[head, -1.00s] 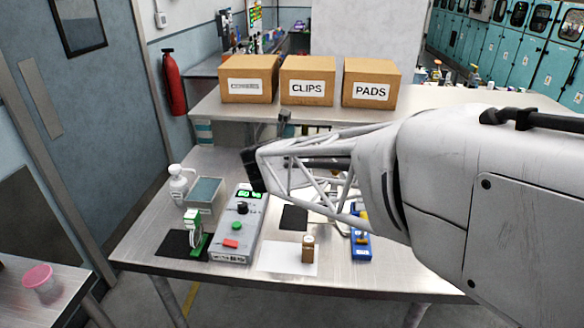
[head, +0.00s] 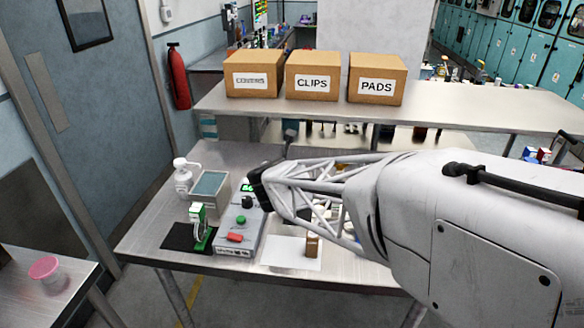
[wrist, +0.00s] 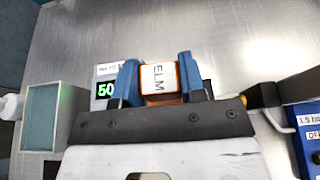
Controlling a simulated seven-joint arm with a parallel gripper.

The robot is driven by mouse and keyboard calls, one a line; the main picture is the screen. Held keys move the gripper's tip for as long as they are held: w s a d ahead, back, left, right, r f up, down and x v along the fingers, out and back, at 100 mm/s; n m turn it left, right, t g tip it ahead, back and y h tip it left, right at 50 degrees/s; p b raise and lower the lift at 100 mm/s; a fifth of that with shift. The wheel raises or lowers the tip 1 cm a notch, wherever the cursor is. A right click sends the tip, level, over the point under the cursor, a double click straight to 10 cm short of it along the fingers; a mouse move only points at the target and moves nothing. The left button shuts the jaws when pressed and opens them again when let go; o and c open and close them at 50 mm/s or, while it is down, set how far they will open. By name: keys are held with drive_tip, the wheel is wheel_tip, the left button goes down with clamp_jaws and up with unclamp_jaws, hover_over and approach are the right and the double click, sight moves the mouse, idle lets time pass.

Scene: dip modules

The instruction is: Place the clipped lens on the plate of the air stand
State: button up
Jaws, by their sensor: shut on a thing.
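My gripper (head: 257,188) is over the back part of a grey control box (head: 240,228). In the wrist view its blue fingers (wrist: 158,84) are shut on a block with orange edges and a white face marked ELM (wrist: 158,74). A white-and-green item with a round ring-like part (head: 200,228) stands on a black mat (head: 175,236); I cannot tell whether it is the clipped lens. A blue unit (wrist: 308,118) showing "1.5" and "OFF" is at the right edge of the wrist view; it may belong to the air stand. No plate is clearly visible.
A small brown block (head: 312,246) stands on a white sheet (head: 283,258). A grey tray (head: 208,187) and a white bottle (head: 183,178) stand at the back left. The box marked CLIPS (head: 317,78) is on the raised shelf. My arm hides the table's right side.

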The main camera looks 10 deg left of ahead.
drive_tip(key=shift+f, duration=1.65)
drive_tip(key=shift+f, duration=0.15)
drive_tip(key=o, duration=1.1)
drive_tip(key=shift+o, duration=0.2)
drive_tip(key=shift+s+r, duration=0.1)
drive_tip(key=shift+r, duration=0.1)
drive_tip(key=shift+s+r, duration=0.1)
drive_tip(key=shift+s, duration=0.15)
drive_tip(key=v, duration=1.1)
drive_tip(key=shift+s, duration=0.15)
drive_tip(key=shift+r, duration=0.1)
